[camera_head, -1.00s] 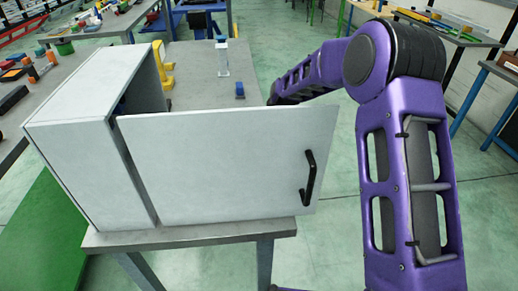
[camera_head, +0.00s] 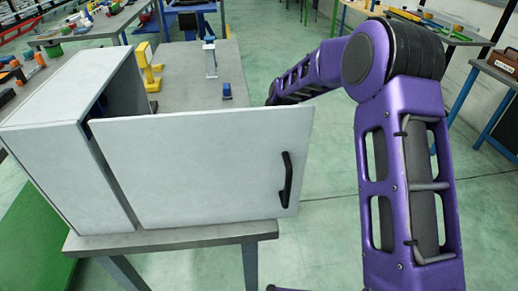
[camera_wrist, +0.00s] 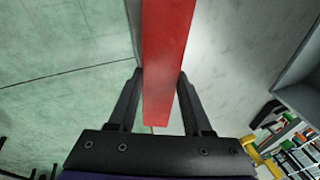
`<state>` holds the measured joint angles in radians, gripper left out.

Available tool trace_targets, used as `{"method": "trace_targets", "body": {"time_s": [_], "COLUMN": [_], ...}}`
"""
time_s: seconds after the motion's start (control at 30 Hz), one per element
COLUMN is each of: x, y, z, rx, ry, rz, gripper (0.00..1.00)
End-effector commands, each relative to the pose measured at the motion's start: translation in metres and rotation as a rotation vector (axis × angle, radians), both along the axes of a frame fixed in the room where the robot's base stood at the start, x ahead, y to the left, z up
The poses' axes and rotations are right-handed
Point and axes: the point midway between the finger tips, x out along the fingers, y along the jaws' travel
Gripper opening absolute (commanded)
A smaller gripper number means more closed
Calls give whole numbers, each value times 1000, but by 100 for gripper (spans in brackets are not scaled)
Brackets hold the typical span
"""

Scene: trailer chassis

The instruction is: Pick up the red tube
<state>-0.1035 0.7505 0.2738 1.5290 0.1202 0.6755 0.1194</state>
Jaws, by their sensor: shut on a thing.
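The red tube (camera_wrist: 167,55) is a long, square-sided red bar in the wrist view, running from the top edge down between the fingers. My gripper (camera_wrist: 160,74) is shut on the red tube, with one dark finger on each side of it. The tube's far end is cut off by the top of the wrist view. In the head view my gripper and the tube are hidden behind the open cabinet door.
A grey-white cabinet (camera_head: 50,130) stands on a grey table (camera_head: 185,236). Its open door (camera_head: 195,165) has a black handle (camera_head: 286,180). A yellow object (camera_head: 148,68) and a small blue object (camera_head: 227,91) are behind the door. Green floor is clear right of the table.

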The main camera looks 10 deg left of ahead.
Motion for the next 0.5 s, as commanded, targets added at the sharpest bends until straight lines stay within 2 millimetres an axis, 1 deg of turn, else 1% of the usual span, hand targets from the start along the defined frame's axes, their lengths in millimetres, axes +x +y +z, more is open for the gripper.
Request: {"method": "trace_targets", "body": {"time_s": [0.03,0.07,0.2,0.23,0.27,0.5], "x": [0,0,0,0,0,0], "y": [0,0,0,0,0,0], "z": [1,1,1,1,1,0], "rx": [1,1,0,0,0,0], "ry": [-2,-2,-2,-1,-1,-1], "rz": [0,0,-1,0,0,0], "gripper": [0,53,78,84,84,84]}}
